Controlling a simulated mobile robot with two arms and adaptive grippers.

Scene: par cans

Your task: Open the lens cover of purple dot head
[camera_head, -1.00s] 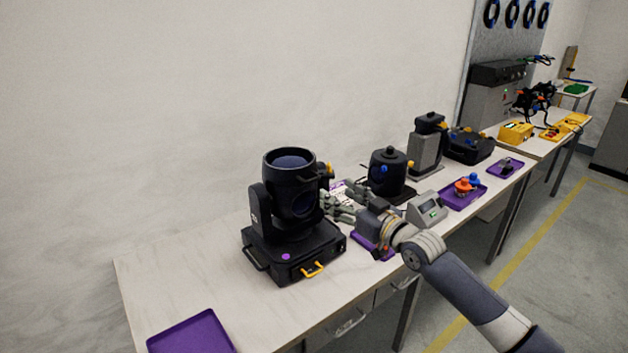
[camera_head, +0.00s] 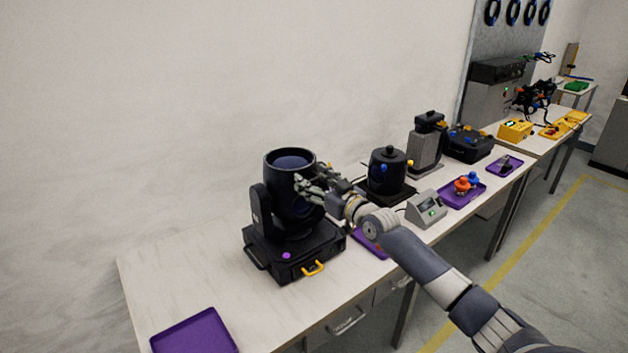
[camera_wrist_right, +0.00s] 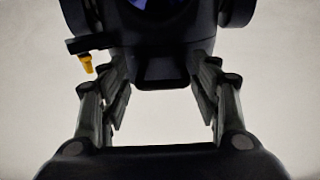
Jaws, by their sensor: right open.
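The purple dot head is a black moving-head lamp (camera_head: 268,203) on a square base with a purple dot (camera_head: 286,255). Its head points up and its lens (camera_head: 289,161) shows dark blue inside the open rim. My right gripper (camera_head: 308,184) is at the right side of the head, near the upper rim. In the right wrist view, its open fingers (camera_wrist_right: 160,92) stand either side of a black tab (camera_wrist_right: 165,72) on the head. I cannot tell whether they touch it. A yellow-tipped part (camera_wrist_right: 87,63) is left of the fingers. The left gripper is not in view.
A purple tray (camera_head: 195,332) lies at the front left of the table. Right of the lamp are a black round device (camera_head: 387,172), a grey meter box (camera_head: 426,208) and a purple tray with knobs (camera_head: 456,200).

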